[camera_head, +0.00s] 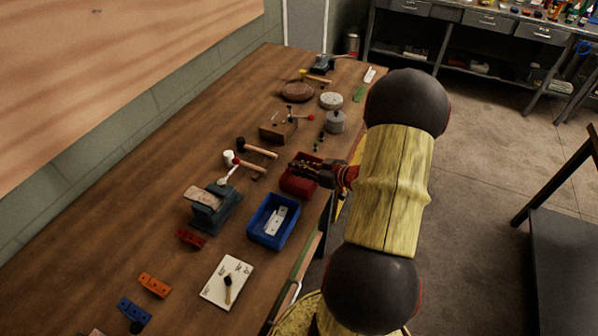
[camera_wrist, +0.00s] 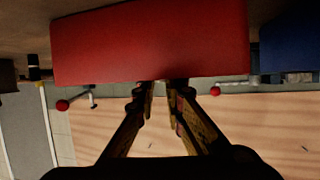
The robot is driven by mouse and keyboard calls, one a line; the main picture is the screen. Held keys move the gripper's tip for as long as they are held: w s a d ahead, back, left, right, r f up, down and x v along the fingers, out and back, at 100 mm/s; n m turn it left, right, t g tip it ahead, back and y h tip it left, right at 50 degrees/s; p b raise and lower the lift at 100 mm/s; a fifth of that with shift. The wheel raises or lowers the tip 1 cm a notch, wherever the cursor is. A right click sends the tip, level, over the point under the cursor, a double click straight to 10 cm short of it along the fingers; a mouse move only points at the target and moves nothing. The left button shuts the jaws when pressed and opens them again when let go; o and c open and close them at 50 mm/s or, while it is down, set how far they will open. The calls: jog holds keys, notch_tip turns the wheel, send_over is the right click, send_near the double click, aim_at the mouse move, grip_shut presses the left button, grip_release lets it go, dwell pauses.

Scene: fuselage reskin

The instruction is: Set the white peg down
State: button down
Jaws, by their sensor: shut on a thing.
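My gripper (camera_head: 298,167) is over the red bin (camera_head: 298,188) at the table's right edge, with its fingers pointing left across the table. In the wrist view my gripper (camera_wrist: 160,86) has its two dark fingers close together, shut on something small. I take this for the white peg, but it is too dark and hidden between the fingers to make out. The red bin (camera_wrist: 150,42) fills the upper middle of the wrist view, right beside the fingertips. I cannot tell whether the fingers touch it.
A blue bin (camera_head: 256,226) with pale pieces inside stands nearer on the table. Mallets (camera_head: 258,150), a vise (camera_head: 212,212) and a wooden block with a red-knobbed clamp (camera_head: 280,131) are close by. A white board (camera_head: 216,288) lies in front. Bare tabletop (camera_head: 150,225) is at the left.

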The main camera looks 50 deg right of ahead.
jog(key=shift+f, duration=0.35)
jog(key=shift+f, duration=0.1)
jog(key=c, duration=2.2)
grip_release()
jog(key=shift+o, duration=0.2)
